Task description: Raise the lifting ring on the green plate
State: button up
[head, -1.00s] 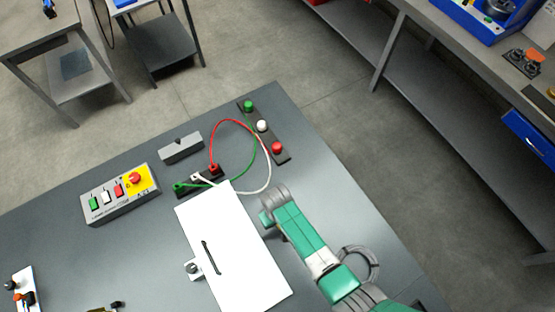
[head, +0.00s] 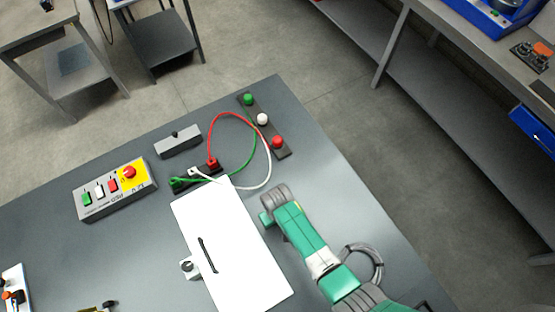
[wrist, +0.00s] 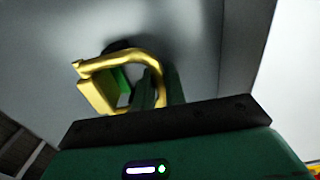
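In the wrist view a gold, bent ring-shaped bar (wrist: 120,63), likely the lifting ring, arches close in front of my gripper. A bright green patch (wrist: 122,80) shows through it, perhaps part of the green plate; the rest of the plate is not clear. My gripper (wrist: 150,90) appears as dark, blurred shapes directly behind or inside the gold bar. I cannot tell if it touches the bar or how far its fingers are apart.
My green arm lies right of the panel.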

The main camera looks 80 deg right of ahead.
jog(key=shift+s+d+r+p, duration=0.1)
jog(key=shift+r+p, duration=0.7)
jog(key=shift+s+d+r+p, duration=0.1)
jog(key=shift+r+p, duration=0.7)
jog(key=shift+f, duration=0.1)
jog(key=shift+s+d+r+p, duration=0.2)
jog(key=shift+s+r+p, duration=0.05)
jog(key=shift+r+p, duration=0.35)
jog(key=shift+s+d+r+p, duration=0.15)
jog(key=shift+s+r+p, duration=0.1)
jog(key=shift+r+p, duration=0.35)
jog(key=shift+s+d, duration=0.25)
jog(key=shift+r, duration=0.15)
